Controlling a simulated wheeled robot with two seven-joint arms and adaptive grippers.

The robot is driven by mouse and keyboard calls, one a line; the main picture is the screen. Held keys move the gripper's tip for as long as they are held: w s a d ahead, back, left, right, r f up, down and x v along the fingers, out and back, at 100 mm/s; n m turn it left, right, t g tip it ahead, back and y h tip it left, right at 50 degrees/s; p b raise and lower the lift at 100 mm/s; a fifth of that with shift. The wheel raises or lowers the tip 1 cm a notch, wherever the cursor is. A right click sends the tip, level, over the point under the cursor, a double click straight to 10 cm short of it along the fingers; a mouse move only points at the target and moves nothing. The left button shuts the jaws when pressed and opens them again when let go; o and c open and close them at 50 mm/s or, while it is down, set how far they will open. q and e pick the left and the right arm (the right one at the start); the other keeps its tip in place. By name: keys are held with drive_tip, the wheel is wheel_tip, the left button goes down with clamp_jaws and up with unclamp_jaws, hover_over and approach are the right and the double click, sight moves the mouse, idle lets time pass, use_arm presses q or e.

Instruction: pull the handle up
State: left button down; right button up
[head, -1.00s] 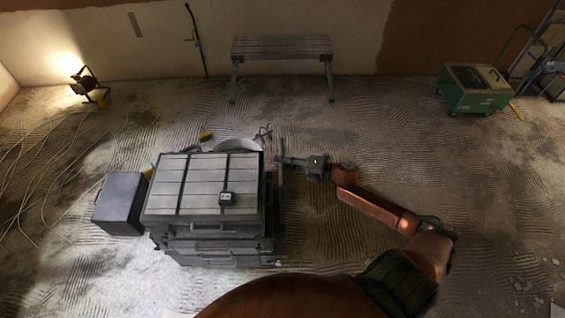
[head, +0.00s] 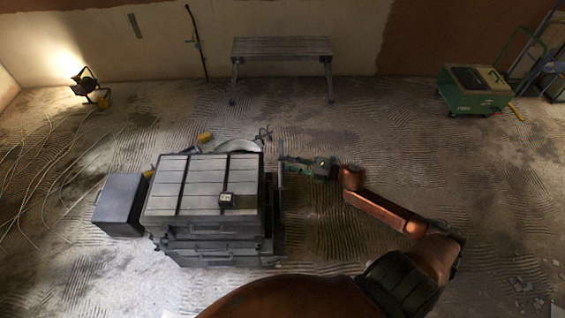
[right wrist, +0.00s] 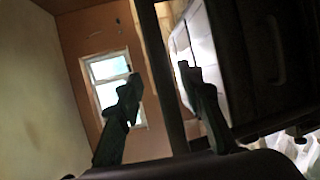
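The handle is a dark upright bar (head: 281,190) on the right side of a stack of grey tool cases (head: 205,190). In the right wrist view the bar (right wrist: 164,75) runs between the two fingers of my right gripper (right wrist: 160,82). A gap shows between the bar and the left finger, so the gripper looks open around the bar, not closed on it. In the head view my right gripper (head: 286,161) is at the bar's upper part, coming from the right. My left gripper is not in view.
A bench (head: 282,48) and a green cart (head: 474,90) stand farther back. The floor to the right is mostly clear.

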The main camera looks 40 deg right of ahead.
drive_tip(key=v, duration=0.9)
drive_tip(key=shift+s+d, duration=0.2)
drive_tip(key=shift+s, duration=0.05)
drive_tip(key=shift+r, duration=0.1)
drive_tip(key=s+d+f+m+h, duration=0.2)
drive_tip(key=d+f+m+h, duration=0.15)
drive_tip(key=f, duration=0.45)
drive_tip(key=s+d+f+m+h, duration=0.1)
drive_tip(key=d+f+m+h, duration=0.1)
drive_tip(key=d+f+m, duration=0.45)
drive_tip(key=s+f+m+g+h, duration=0.25)
drive_tip(key=s+f, duration=0.35)
drive_tip(key=f, duration=0.5)
drive_tip(key=s+f+m+g+h, duration=0.1)
drive_tip(key=s+f+m, duration=0.2)
drive_tip(key=s+f, duration=0.55)
drive_tip(key=s+a+f+m+g, duration=0.4)
drive_tip(key=s+a+f+g, duration=0.1)
drive_tip(key=s+a+f, duration=0.7)
drive_tip(key=s+a+f+m+g, duration=0.4)
drive_tip(key=s+a+f, duration=0.8)
drive_tip(key=s+f, duration=0.3)
drive_tip(key=s+g, duration=0.1)
drive_tip(key=s, duration=0.1)
drive_tip(key=shift+s+a+y, duration=0.25)
drive_tip(key=shift+s+y, duration=0.05)
drive_tip(key=shift+s, duration=0.05)
